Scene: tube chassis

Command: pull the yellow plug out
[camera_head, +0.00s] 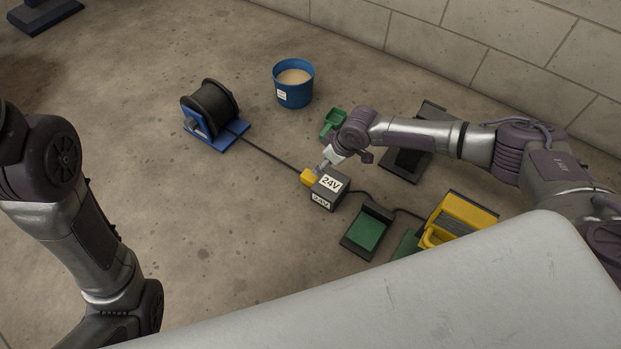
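The yellow plug (308,177) sits at the left side of a dark box (328,190) labelled 24V, and a black cable runs from the plug toward the reel. The plug appears to touch the box; I cannot tell how deep it sits. My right gripper (324,167) points down just above and behind the plug, at the box's upper left edge. Its fingertips are too small and partly hidden, so I cannot tell whether they are open, shut or touching the plug. My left arm hangs at the left edge, and its gripper is not in view.
A black cable reel (210,107) on a blue stand is at upper left. A blue bucket (294,84) and a green scoop (333,122) stand behind. A green-topped pad (368,230) and a yellow tool case (458,218) lie to the right.

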